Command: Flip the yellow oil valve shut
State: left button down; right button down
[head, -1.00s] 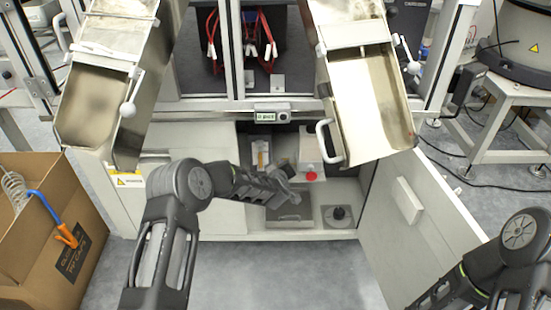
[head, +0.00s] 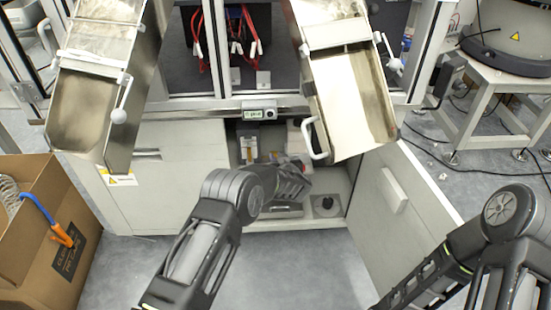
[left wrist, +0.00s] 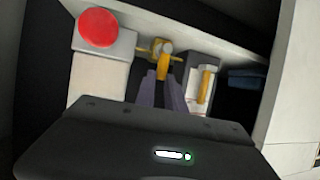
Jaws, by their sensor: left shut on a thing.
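The yellow oil valve (left wrist: 162,62) sits on a shelf inside the open cabinet, with its yellow handle pointing down the picture in the left wrist view. My left gripper (left wrist: 163,85) is shut on the valve's handle, with its two dark fingers close together at the handle's lower end. In the head view my left gripper (head: 304,164) reaches into the cabinet, and the arm and gripper hide the valve there. My right arm shows at the lower right of the head view, but its gripper is out of the picture.
A red button (left wrist: 98,27) on a white box stands left of the valve in the wrist view. A white unit with a yellow part (left wrist: 204,85) stands close right. The open cabinet door (head: 405,205) is right of my left arm. A cardboard box (head: 25,250) stands lower left.

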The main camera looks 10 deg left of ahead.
pick_arm(q)
jog(key=shift+f, duration=0.1)
jog(key=c, duration=1.7)
grip_release()
jog(key=shift+d, duration=0.1)
jog(key=p+v, duration=0.2)
jog(key=v, duration=0.5)
jog(key=shift+s, duration=0.4)
jog(key=shift+d, duration=0.1)
